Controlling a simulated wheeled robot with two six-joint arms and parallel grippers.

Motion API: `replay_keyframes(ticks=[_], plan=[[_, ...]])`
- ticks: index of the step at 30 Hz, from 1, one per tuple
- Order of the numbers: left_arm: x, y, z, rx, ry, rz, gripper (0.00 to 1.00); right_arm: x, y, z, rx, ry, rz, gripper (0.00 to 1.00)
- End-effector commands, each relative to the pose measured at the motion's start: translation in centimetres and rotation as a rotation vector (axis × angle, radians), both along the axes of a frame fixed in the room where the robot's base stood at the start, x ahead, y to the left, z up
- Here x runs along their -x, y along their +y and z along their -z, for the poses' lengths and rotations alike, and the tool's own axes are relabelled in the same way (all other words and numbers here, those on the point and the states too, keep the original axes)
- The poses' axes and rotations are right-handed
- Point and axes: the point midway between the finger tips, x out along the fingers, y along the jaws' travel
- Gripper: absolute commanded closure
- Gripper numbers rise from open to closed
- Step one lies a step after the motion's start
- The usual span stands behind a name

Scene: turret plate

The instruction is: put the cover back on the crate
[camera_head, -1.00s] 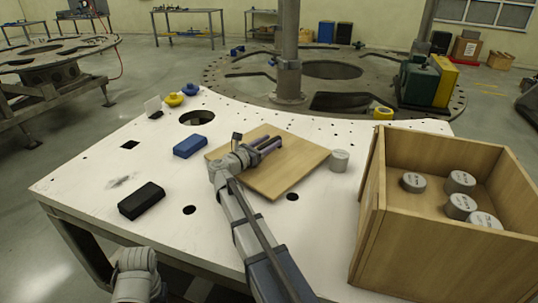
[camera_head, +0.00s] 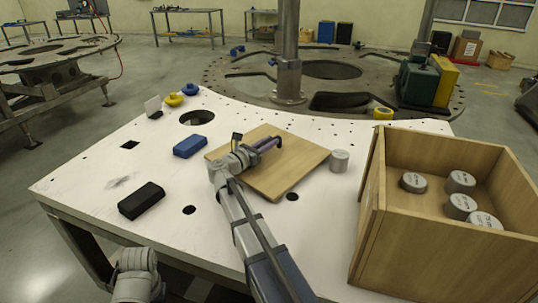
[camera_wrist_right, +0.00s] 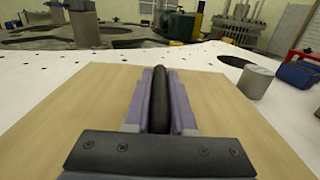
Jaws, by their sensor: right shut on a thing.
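The cover (camera_head: 290,177) is a flat, light wooden panel lying on the white table, left of the crate. It also fills much of the right wrist view (camera_wrist_right: 85,105). My right gripper (camera_head: 276,143) is over its middle, shut on the black bar-shaped handle (camera_wrist_right: 159,95), which shows between the fingers in the wrist view. The crate (camera_head: 420,240) is an open-topped wooden box at the right, with several grey cylinders (camera_head: 460,206) inside. Part of my left arm shows at the bottom left; its gripper is out of view.
A grey cylinder (camera_head: 339,161) stands by the cover's right corner. A blue block (camera_head: 190,146) is close to its left, and a black block (camera_head: 141,200) lies farther left. Yellow and blue knob-like objects (camera_head: 173,99) are at the back left. A post (camera_head: 289,60) rises behind the table.

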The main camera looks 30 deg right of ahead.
Motion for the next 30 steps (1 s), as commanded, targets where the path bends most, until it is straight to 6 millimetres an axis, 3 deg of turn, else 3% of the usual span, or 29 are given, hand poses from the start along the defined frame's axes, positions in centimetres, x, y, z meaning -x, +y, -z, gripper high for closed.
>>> replay_keyframes(ticks=[23,30], plan=[[0.0,0.0,-0.04,0.0,0.0,0.0,0.47,-0.02,0.02,-0.1,0.003,0.0,-0.001,1.0],[0.0,0.0,-0.91,0.0,0.0,0.0,0.47,-0.02,0.01,-0.96,0.003,0.0,-0.001,1.0]])
